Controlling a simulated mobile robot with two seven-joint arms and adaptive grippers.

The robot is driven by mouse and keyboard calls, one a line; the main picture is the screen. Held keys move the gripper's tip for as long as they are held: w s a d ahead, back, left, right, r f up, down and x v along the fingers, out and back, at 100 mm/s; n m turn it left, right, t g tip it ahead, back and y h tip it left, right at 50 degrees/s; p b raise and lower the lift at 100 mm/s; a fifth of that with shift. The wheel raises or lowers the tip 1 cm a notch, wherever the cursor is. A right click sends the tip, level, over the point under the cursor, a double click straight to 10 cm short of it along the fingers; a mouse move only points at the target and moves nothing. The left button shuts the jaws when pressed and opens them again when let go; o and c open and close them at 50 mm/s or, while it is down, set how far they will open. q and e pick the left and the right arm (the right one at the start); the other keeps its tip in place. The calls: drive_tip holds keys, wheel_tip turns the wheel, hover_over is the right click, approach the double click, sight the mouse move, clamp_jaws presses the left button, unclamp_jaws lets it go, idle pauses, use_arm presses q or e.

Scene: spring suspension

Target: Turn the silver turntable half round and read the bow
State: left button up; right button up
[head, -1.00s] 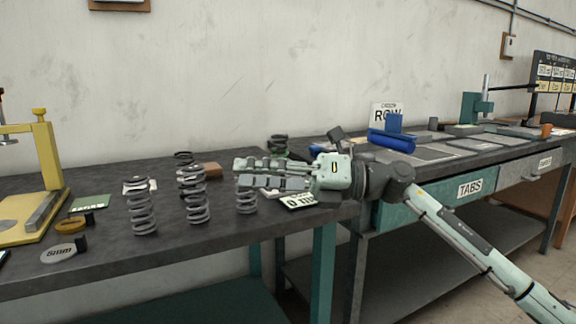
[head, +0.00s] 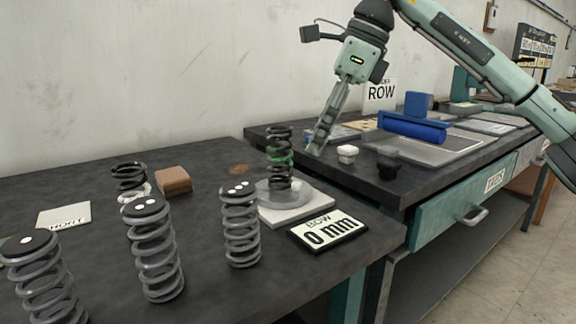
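The silver turntable (head: 307,196) is a pale disc on a light square plate (head: 300,213), near the right end of the dark table. A dark coil spring (head: 279,170) with a green band stands upright on it. Nothing visible is held. My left gripper is out of view.
Several grey coil springs (head: 155,255) stand along the front left. A smaller dark spring (head: 130,182), a brown block (head: 173,181) and a "RIGHT"-like card (head: 64,216) lie behind. On the neighbouring bench are white (head: 347,154) and black (head: 387,165) knobs and a blue cradle (head: 412,127).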

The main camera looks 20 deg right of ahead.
sight(298, 182)
drive_tip(key=x, duration=0.7)
drive_tip(key=shift+s+a+f, duration=0.1)
drive_tip(key=shift+s+f, duration=0.05)
drive_tip(key=shift+f, duration=0.05)
clamp_jaws()
